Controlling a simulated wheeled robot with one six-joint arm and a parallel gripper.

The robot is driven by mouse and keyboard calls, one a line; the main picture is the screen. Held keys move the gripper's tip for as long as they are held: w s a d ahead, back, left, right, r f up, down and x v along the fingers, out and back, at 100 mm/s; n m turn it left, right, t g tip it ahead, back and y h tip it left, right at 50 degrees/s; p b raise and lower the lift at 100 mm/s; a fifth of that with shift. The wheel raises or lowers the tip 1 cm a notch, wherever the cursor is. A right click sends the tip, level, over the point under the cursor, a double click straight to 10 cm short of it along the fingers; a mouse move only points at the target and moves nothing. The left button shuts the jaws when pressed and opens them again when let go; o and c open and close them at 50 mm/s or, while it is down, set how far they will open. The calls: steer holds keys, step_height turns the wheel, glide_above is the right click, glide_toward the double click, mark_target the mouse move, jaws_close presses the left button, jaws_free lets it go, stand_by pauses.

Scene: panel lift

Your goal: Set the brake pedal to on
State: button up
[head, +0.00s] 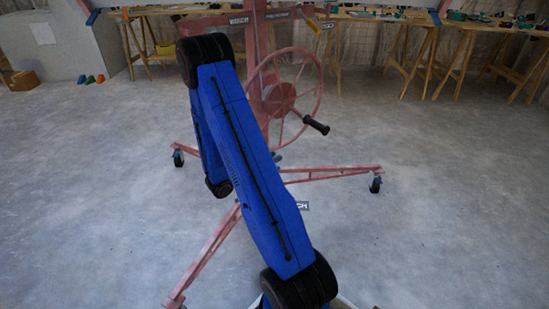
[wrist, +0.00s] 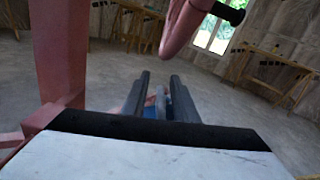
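The panel lift (head: 330,170) is a faded red frame with a large spoked wheel (head: 318,85) and black crank handle. My blue arm crosses in front of its mast and hides much of its lower middle. My gripper (wrist: 162,95) does not show in the head view. In the wrist view its two dark fingers are apart, beside a thick red post (wrist: 58,60). A small grey upright piece and something blue show between or beyond the fingers. I cannot tell whether this is the brake pedal, or whether the fingers touch it. No pedal is clearly visible in the head view.
The lift's legs spread over the grey floor, with casters (head: 376,184) at their ends. In the wrist view a red rim (wrist: 185,25) and black handle (wrist: 228,13) hang above the fingers. Wooden trestle tables (head: 440,45) stand behind. Open floor lies left and right.

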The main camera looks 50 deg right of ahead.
steer(key=shift+s+d, duration=0.1)
steer(key=shift+d, duration=0.55)
jaws_close()
